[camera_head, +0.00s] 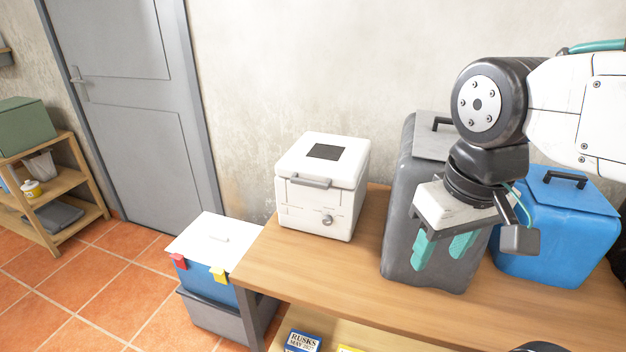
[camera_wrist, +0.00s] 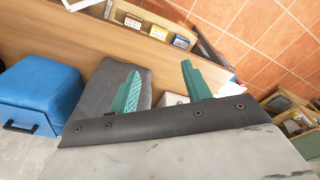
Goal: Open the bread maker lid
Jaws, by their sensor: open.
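The white bread maker (camera_head: 318,195) stands upright on the wooden table, left of my arm. Its lid (camera_head: 325,158) is shut, with a dark window on top and a grey handle (camera_head: 310,182) along the front edge. A round knob is on its front face. My gripper (camera_head: 442,250) is open and empty, to the right of the bread maker and in front of the dark grey container. In the wrist view its teal fingers (camera_wrist: 160,88) are spread apart. A small pale patch between them may be the bread maker, but I cannot tell.
A tall dark grey container (camera_head: 397,215) stands right of the bread maker, with a blue lidded box (camera_head: 560,235) beyond. The wooden table (camera_head: 300,268) is bare in front of the bread maker. Stacked boxes (camera_head: 205,262) stand on the floor at the table's left end. A wall is behind.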

